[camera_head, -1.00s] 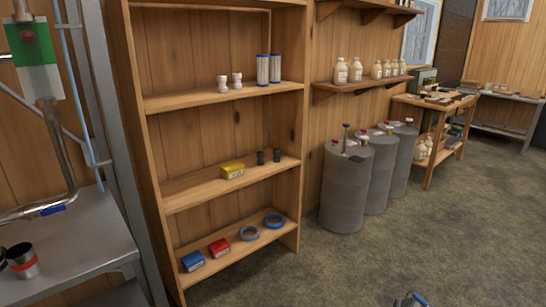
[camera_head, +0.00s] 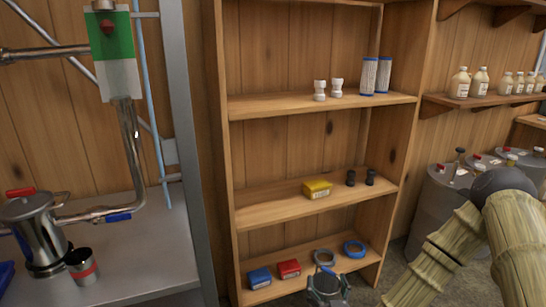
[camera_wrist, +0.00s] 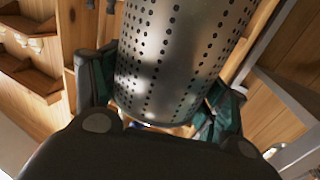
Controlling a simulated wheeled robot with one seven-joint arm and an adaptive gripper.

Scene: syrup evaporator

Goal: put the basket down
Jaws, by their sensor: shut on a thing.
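In the wrist view a perforated metal basket (camera_wrist: 180,55) fills the middle of the picture. My gripper (camera_wrist: 158,97) is shut on it, with dark green fingers along its left and right sides. The basket's far end runs out of the picture at the top. In the head view a grey part of the held assembly (camera_head: 326,287) shows low in front of the bottom shelf. I cannot tell there which part is gripper and which is basket. My bamboo-coloured arm reaches in from the right.
A wooden shelf unit (camera_head: 290,202) holds white fittings, blue-capped cylinders, a yellow box (camera_head: 317,189), red and blue boxes, and rings. Left is a metal bench (camera_head: 150,262) with a steel pot (camera_head: 35,225) and a red-banded cup (camera_head: 82,265). Grey drums (camera_head: 440,200) stand right.

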